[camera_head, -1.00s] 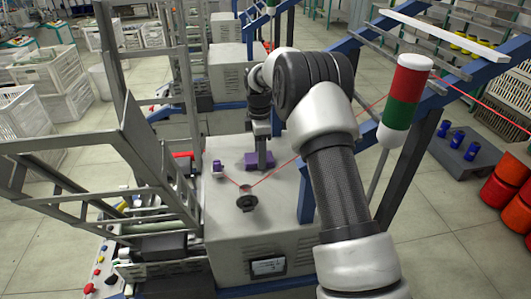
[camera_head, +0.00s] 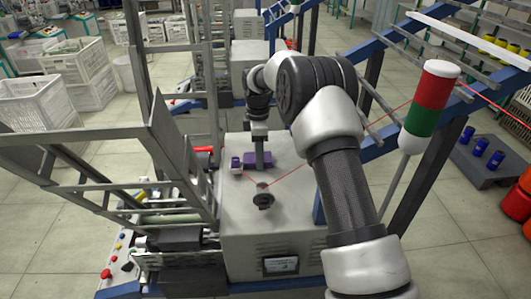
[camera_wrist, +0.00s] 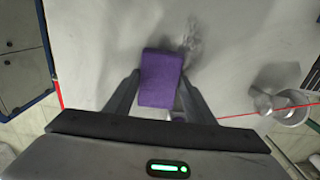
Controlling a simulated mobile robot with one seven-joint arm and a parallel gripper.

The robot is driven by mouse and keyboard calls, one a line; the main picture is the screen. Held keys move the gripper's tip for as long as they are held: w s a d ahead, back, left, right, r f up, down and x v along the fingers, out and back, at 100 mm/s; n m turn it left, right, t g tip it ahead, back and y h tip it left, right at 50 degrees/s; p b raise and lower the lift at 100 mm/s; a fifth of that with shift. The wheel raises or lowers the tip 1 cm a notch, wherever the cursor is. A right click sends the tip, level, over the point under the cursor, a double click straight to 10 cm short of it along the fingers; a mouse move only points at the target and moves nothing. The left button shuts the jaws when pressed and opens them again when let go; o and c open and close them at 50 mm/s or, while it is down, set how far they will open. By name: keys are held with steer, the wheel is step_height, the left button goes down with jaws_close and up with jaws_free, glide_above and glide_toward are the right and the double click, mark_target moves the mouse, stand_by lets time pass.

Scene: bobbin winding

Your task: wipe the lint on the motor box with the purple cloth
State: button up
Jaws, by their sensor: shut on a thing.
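My gripper (camera_head: 262,163) is shut on the purple cloth (camera_wrist: 160,78), which looks like a folded pad between the two fingers in the wrist view. In the head view the cloth (camera_head: 251,158) is at the top of the motor box (camera_head: 285,180), low against its pale surface; I cannot tell if it touches. In the wrist view a grey smudge of lint (camera_wrist: 191,40) shows on the box top just beyond the cloth and slightly right. Any lint under the cloth is hidden.
A metal cup-like fitting (camera_wrist: 283,98) with a red thread is at right in the wrist view. A grey metal frame (camera_head: 165,140) rises left of the box, and a red-green signal light (camera_head: 431,98) stands right.

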mark_target(254, 163)
steer(key=shift+a+r, duration=0.1)
steer(key=shift+a, duration=0.85)
steer(key=shift+c, duration=0.3)
steer(key=shift+d+f, duration=0.2)
steer(key=shift+d, duration=4)
steer(key=shift+d+r+p, duration=0.1)
steer(key=shift+d+p, duration=0.35)
steer(key=shift+d, duration=1.55)
steer(key=shift+s+b, duration=0.65)
steer(key=shift+s, duration=0.8)
steer(key=shift+a+r+p, duration=0.1)
steer(key=shift+a+p, duration=0.25)
steer(key=shift+a, duration=5.75)
steer(key=shift+w+d, duration=0.1)
steer(key=shift+d, duration=1.15)
steer(key=shift+d+f, duration=0.15)
steer(key=shift+d, duration=1.4)
steer(key=shift+d+f, duration=0.15)
steer(key=shift+d, duration=1.35)
steer(key=shift+s+d+p, duration=0.2)
steer(key=shift+d+p, duration=0.25)
steer(key=shift+d, duration=1.45)
steer(key=shift+r, duration=0.1)
